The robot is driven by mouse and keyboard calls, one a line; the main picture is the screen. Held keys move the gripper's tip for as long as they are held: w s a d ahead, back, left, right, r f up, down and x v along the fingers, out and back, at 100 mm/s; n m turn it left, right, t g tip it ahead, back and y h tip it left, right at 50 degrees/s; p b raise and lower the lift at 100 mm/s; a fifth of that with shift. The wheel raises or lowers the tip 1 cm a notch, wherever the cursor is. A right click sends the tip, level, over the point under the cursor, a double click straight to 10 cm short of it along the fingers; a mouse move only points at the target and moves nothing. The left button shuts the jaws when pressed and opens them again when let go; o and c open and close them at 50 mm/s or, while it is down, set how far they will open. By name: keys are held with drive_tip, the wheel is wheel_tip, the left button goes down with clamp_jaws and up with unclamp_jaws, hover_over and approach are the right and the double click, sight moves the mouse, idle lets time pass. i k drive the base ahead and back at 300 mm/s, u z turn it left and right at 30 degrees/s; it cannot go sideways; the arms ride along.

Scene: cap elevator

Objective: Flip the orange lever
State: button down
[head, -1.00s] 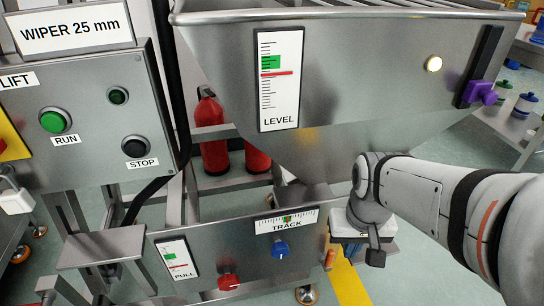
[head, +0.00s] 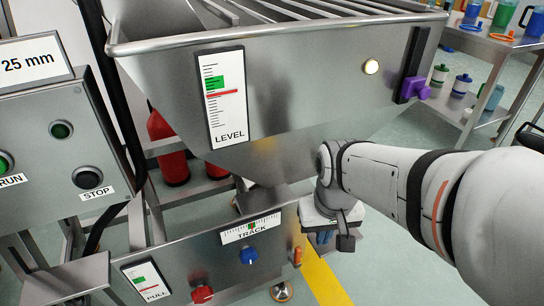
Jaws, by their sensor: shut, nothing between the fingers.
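A small orange lever (head: 297,257) shows at the right end of the lower metal panel, beside the corner next to the yellow floor stripe. It stands roughly upright and looks small here. My gripper (head: 323,238) is just to the right of the lever and a little above it in the picture, apart from it as far as I can see. It points downward and looks shut and empty. Its fingertips are partly hidden under the white hand and by the dark block on it.
The lower panel (head: 190,268) carries a blue knob (head: 249,256) and a red knob (head: 202,294). A steel hopper (head: 300,85) overhangs it, with a purple handle (head: 416,88) at right. The control box (head: 60,150) stands at left. A shelf cart (head: 480,105) is at back right.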

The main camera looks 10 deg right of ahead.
sight(296, 262)
drive_tip(key=k, duration=0.95)
drive_tip(key=u, duration=0.6)
drive_tip(key=i, duration=0.5)
drive_tip(key=z, duration=0.05)
